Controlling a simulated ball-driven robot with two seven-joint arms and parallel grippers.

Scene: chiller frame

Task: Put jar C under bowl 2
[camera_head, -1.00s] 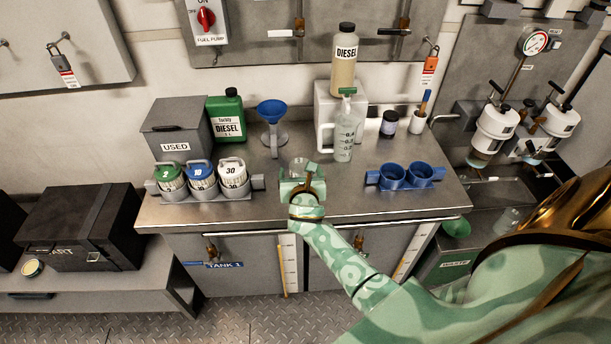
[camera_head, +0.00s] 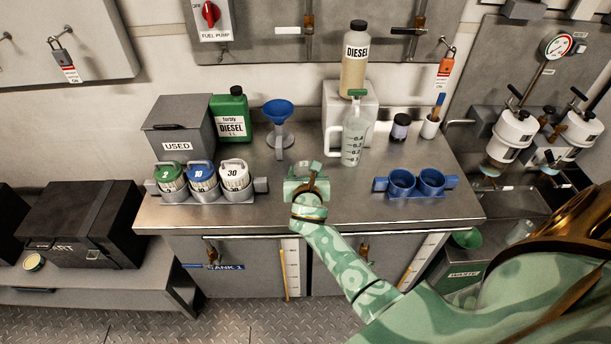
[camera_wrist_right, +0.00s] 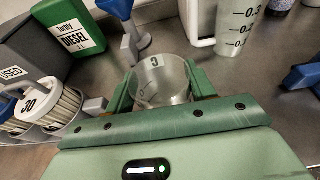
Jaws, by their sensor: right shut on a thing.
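Jar C (camera_wrist_right: 160,82) is a clear, open jar with a dark letter on its wall. In the wrist view it sits between the green fingers of my right gripper (camera_wrist_right: 160,95), which is shut on it. In the head view the right gripper (camera_head: 308,184) is over the front middle of the steel bench and hides most of the jar. Two white filter units hang on the right wall, each with a clear bowl below: a left bowl (camera_head: 493,168) and a right bowl (camera_head: 549,165). I cannot read which is bowl 2. My left gripper is not in view.
On the bench (camera_head: 345,208) stand a filter rack (camera_head: 232,195) at left, a blue funnel (camera_head: 278,110), a measuring jug (camera_head: 354,140) and blue cup holders (camera_head: 418,184) at right. Another clear jar (camera_head: 520,231) is below the filters, beside the waste bin (camera_head: 462,278).

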